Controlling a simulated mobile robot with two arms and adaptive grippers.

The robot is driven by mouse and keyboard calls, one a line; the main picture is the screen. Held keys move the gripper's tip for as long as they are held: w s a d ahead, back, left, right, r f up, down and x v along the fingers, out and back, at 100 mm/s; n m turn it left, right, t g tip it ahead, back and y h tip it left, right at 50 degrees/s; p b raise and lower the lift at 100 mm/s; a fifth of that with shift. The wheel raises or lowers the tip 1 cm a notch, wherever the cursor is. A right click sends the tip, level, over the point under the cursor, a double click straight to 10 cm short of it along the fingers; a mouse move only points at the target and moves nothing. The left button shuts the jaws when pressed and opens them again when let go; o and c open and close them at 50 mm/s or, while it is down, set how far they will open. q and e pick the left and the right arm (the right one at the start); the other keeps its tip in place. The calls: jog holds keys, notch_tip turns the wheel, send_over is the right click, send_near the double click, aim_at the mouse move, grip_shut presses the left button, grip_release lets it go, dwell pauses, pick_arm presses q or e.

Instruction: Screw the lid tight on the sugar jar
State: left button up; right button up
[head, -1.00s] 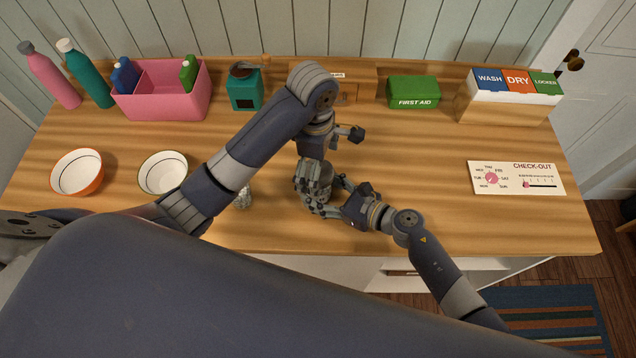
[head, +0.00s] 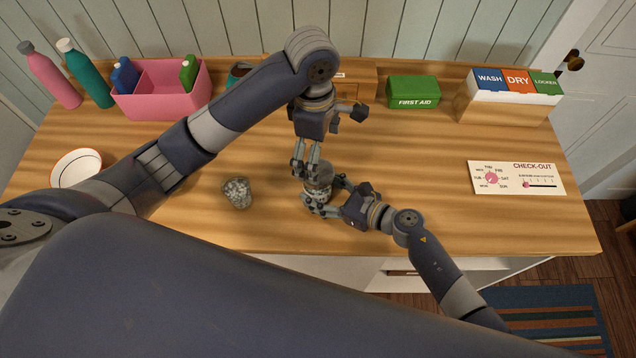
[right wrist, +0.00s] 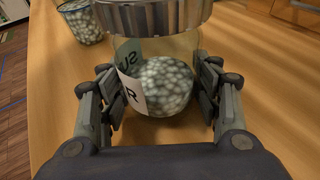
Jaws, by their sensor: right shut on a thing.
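The sugar jar (head: 318,188) stands on the wooden counter, clear glass with whitish lumps inside. The right wrist view shows the jar (right wrist: 165,85) upright, with a partly seen white label (right wrist: 131,92). A ribbed metal lid (right wrist: 155,16) sits on its mouth; whether it is tight cannot be told. My right gripper (head: 326,199) is shut on the jar's body, a finger on each side. My left gripper (head: 305,168) is just behind and left of the lid, fingers parted and holding nothing visible. Its fingers do not show in the right wrist view.
An open glass of whitish lumps (head: 237,192) stands left of the jar. A bowl (head: 77,167), pink caddy (head: 160,92), green first aid box (head: 413,90) and check-out board (head: 516,178) lie further out.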

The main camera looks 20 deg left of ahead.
jog(key=o, duration=1.9)
jog(key=shift+o, duration=0.2)
jog(key=shift+d, duration=0.1)
jog(key=v, duration=1.2)
